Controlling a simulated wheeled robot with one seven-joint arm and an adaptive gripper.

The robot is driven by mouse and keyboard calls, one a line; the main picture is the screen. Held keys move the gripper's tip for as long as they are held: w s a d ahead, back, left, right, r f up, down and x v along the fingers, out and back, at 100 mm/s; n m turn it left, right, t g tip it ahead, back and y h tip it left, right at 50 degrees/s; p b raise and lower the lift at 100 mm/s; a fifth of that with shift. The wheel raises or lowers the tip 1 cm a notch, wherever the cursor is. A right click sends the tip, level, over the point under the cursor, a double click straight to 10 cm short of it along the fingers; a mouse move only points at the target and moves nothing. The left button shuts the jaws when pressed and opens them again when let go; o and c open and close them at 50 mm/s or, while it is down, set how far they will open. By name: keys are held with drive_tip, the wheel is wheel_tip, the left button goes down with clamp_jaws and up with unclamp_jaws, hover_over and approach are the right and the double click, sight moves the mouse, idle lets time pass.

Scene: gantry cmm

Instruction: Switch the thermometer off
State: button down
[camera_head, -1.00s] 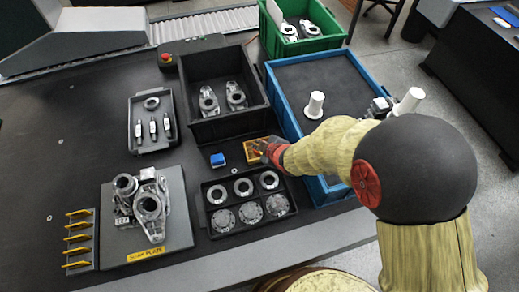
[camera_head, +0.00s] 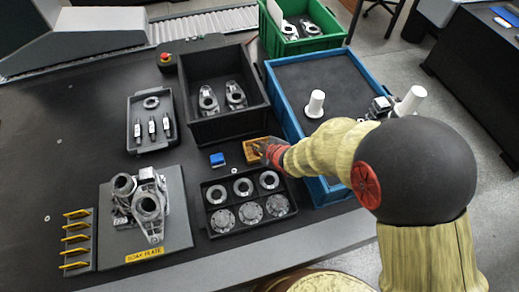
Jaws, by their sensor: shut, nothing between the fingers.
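A small yellow-orange item (camera_head: 249,149) lies on the dark table between the black bin and the tray of rings. It may be the thermometer, but its face and any switch are too small and partly covered to make out. My gripper (camera_head: 259,149), dark with red parts, is shut and empty. Its tips are at the right part of the yellow-orange item, over it or touching it; I cannot tell which. A small blue block (camera_head: 217,159) sits just left of the item.
A black bin (camera_head: 183,92) with metal parts stands behind. A tray (camera_head: 207,231) of rings and discs lies in front. A blue crate (camera_head: 284,108) is at the right. A grey plate (camera_head: 180,222) with castings and a tool tray (camera_head: 131,128) are at the left.

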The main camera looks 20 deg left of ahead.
idle(0.3)
drive_tip(key=shift+r+p, duration=0.45)
drive_tip(key=shift+r, duration=0.1)
wheel_tip(320, 180, up, 6)
drive_tip(key=p, duration=0.4)
drive_tip(key=shift+p, duration=0.4)
idle(0.3)
